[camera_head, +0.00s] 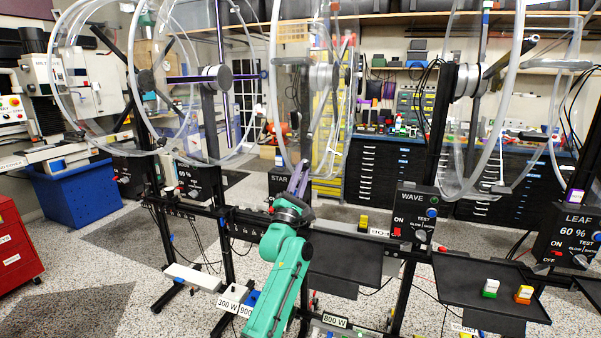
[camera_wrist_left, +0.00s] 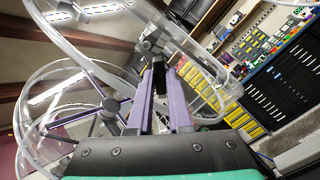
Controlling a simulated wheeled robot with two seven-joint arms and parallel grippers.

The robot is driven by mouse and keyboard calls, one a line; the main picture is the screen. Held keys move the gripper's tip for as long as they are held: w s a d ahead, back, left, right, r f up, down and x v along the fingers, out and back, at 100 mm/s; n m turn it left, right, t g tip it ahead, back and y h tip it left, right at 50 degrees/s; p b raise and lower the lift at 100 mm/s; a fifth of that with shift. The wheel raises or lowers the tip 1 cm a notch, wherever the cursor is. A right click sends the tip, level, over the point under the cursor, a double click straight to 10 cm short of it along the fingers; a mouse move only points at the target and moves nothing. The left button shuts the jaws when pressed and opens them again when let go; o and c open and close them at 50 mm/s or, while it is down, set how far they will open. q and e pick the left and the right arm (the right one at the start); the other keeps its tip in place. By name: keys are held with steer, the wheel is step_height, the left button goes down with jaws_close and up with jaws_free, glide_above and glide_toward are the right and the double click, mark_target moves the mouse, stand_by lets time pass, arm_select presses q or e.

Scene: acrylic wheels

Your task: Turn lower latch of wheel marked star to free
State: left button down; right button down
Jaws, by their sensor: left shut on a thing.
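The wheel marked star is a clear acrylic wheel with a grey hub (camera_head: 322,76), above a black STAR box (camera_head: 280,184). My left gripper (camera_head: 301,168) reaches up beside that box from the green arm, under the wheel. Its purple fingers (camera_wrist_left: 162,88) are shut on a small dark piece (camera_wrist_left: 158,72) in the left wrist view, which looks like the lower latch. The fingers hide much of the latch, and its turn angle cannot be told. The wheel rim and grey hub (camera_wrist_left: 152,42) show beyond the fingertips. My right gripper is not in view.
A WAVE control box (camera_head: 417,212) and a LEAF box (camera_head: 570,240) stand to the right, below other clear wheels. Black trays (camera_head: 470,285) carry small coloured blocks. Black uprights and a horizontal rail (camera_head: 190,205) surround the arm. A blue bin (camera_head: 80,198) stands at the left.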

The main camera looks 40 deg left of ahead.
arm_select(q)
steer(key=shift+f+n, duration=0.1)
steer(key=shift+n, duration=0.4)
steer(key=n+b, duration=0.1)
steer(key=n, duration=0.1)
steer(key=shift+f+n, duration=0.15)
steer(key=shift+n, duration=0.25)
steer(key=shift+n+b, duration=0.45)
steer(key=shift+n, duration=0.45)
